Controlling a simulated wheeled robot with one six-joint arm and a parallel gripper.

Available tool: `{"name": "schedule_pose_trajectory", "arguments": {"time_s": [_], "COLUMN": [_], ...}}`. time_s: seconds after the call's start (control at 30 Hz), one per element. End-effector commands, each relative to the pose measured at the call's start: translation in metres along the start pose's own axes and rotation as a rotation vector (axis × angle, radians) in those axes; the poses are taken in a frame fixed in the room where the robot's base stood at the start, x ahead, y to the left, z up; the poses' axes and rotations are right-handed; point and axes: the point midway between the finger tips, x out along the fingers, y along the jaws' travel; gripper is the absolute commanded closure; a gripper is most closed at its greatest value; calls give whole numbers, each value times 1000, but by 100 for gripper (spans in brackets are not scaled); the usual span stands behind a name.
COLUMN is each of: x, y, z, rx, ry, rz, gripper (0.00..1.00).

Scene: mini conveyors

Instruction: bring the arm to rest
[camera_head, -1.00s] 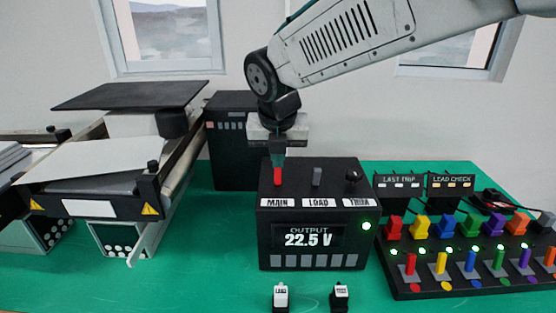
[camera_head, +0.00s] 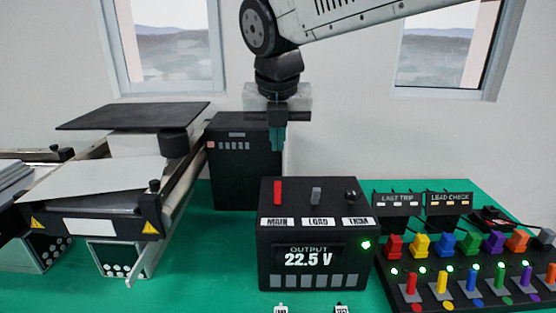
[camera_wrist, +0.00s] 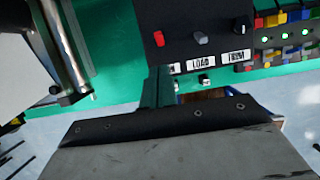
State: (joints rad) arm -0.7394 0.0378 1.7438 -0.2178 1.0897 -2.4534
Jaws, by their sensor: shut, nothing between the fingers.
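My gripper (camera_head: 278,140) is shut and empty. In the head view it hangs with its fingers pointing down, above and behind the black power supply box, apart from it. In the wrist view the gripper (camera_wrist: 160,85) shows beside the box's label edge. The power supply (camera_head: 315,247) reads OUTPUT 22.5 V with a green light lit. On its top are a red MAIN switch (camera_head: 278,192), a grey LOAD switch (camera_head: 316,196) and a black TRIM knob (camera_head: 351,195).
A mini conveyor (camera_head: 95,190) stands at the left. A black cabinet (camera_head: 240,165) stands behind the power supply. A panel of coloured plugs and switches (camera_head: 470,270) with green lights is at the right. Two small labelled blocks lie at the front edge. Green table shows between them.

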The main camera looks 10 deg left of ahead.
Motion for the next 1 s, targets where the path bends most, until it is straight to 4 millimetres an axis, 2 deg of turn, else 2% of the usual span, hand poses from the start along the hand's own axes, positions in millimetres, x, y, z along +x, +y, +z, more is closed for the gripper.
{"name": "schedule_pose_trajectory", "arguments": {"time_s": [0.13,0.47,0.57,0.7,0.83,0.97,1.0], "x": [-8,-9,-9,-5,12,17,17], "y": [0,0,0,-1,-13,-49,-63], "z": [4,4,4,-1,-29,-59,-68], "rx": [0,2,49,282,634,1049,1183], "ry": [0,1,1,18,73,105,110], "rz": [0,0,0,-7,-54,-117,-138], "gripper": [100,100,100,100,100,100,100]}}
